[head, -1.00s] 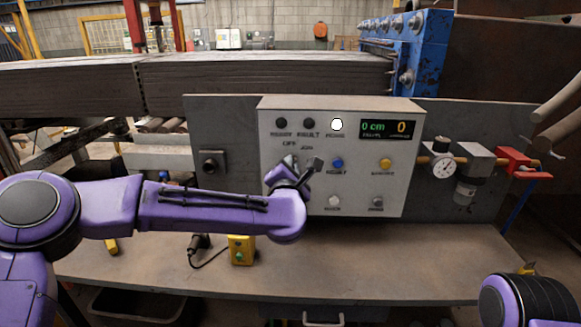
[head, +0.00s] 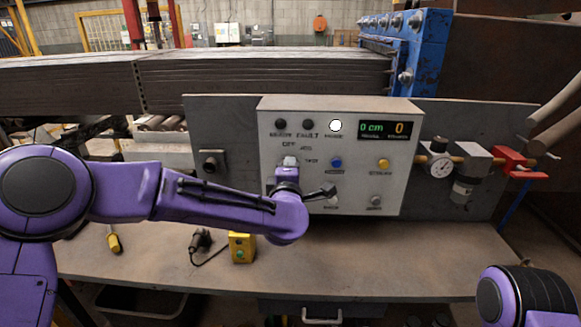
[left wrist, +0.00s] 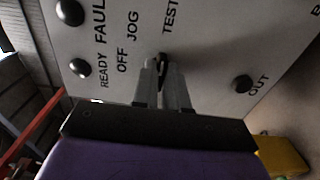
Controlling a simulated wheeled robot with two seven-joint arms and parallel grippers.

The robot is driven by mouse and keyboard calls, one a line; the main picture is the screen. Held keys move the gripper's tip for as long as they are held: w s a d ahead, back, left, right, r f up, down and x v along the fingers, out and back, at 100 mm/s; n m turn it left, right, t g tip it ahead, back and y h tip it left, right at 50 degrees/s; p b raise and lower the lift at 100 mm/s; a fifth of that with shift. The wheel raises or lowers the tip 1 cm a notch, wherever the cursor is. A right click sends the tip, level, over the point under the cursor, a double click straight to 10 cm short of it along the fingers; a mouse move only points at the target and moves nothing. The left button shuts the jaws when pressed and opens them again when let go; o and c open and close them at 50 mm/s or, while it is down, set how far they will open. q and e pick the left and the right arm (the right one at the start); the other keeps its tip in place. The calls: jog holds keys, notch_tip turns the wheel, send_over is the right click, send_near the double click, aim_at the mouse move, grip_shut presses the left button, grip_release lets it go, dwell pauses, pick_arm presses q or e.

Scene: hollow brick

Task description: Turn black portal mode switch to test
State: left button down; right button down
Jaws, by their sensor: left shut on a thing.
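The black mode switch (left wrist: 163,57) shows in the left wrist view as a small dark piece between my fingertips, near the labels OFF, JOG and TEST. Most of it is hidden by the fingers, and I cannot tell which label it points to. My left gripper (left wrist: 163,70) is shut on it. In the head view my left gripper (head: 289,161) is at the left part of the light grey control panel (head: 360,190), covering the switch. My right gripper is out of view.
A white lamp (head: 335,126), a blue button (head: 336,163) and a yellow button (head: 384,164) are on the panel. A yellow button box (head: 240,248) and a screwdriver (head: 113,240) lie on the bench (head: 370,265). The bench's right part is clear.

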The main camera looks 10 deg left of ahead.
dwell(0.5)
pick_arm(q)
jog(key=c, duration=1.2)
grip_release()
jog(key=shift+o, duration=0.2)
jog(key=s+d+b, duration=0.1)
jog(key=s+b, duration=0.2)
jog(key=s, duration=0.7)
jog(key=shift+s, duration=0.25)
jog(key=shift+d, duration=0.1)
